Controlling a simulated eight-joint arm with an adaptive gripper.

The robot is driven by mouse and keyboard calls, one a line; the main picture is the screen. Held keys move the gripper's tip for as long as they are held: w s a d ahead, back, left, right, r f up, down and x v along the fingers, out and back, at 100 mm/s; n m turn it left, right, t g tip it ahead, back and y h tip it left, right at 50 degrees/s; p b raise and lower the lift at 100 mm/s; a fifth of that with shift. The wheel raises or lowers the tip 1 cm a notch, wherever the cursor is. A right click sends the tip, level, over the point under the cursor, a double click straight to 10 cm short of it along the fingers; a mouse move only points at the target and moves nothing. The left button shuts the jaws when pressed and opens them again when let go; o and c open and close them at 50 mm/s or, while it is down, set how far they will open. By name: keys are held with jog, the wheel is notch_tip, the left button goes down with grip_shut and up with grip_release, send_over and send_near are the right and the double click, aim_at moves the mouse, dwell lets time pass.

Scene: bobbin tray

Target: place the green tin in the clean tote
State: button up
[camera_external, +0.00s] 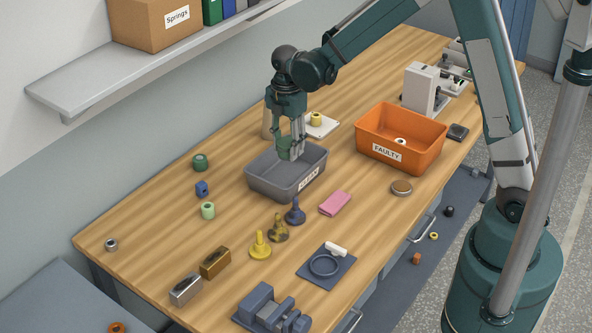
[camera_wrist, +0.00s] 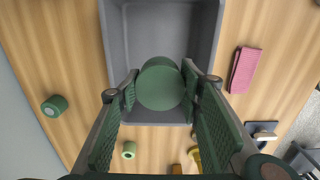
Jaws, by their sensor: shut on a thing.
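The green tin (camera_wrist: 160,86) is held between the two fingers of my gripper (camera_wrist: 160,78), with its round face towards the wrist camera. In the external view the tin (camera_external: 284,151) shows at the fingertips of my gripper (camera_external: 292,146), partly covered by the fingers. The clean tote (camera_external: 262,183) is a grey open box with a label reading CLEAN on its front. The tin is over the tote's opening; I cannot tell whether its lower end is below the rim. In the wrist view the tote (camera_wrist: 116,45) lies beneath the tin and its visible floor is bare.
An orange FAULTY tote (camera_external: 418,160) stands to the right with a bobbin inside. A pink cloth (camera_external: 335,203) lies before the grey tote. Dark green (camera_external: 200,162), blue (camera_external: 202,188) and light green (camera_external: 208,210) pieces stand to its left. Blue (camera_external: 295,213) and yellow (camera_external: 260,246) pieces stand in front.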

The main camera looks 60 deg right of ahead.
aim_at(287, 142)
jog(key=shift+f, duration=2.15)
jog(key=shift+f, duration=0.1)
jog(key=shift+f, duration=2)
jog(key=shift+f, duration=0.2)
jog(key=o, duration=1)
jog(key=shift+c, duration=0.2)
jog(key=shift+r, duration=0.15)
jog(key=shift+r, duration=6.05)
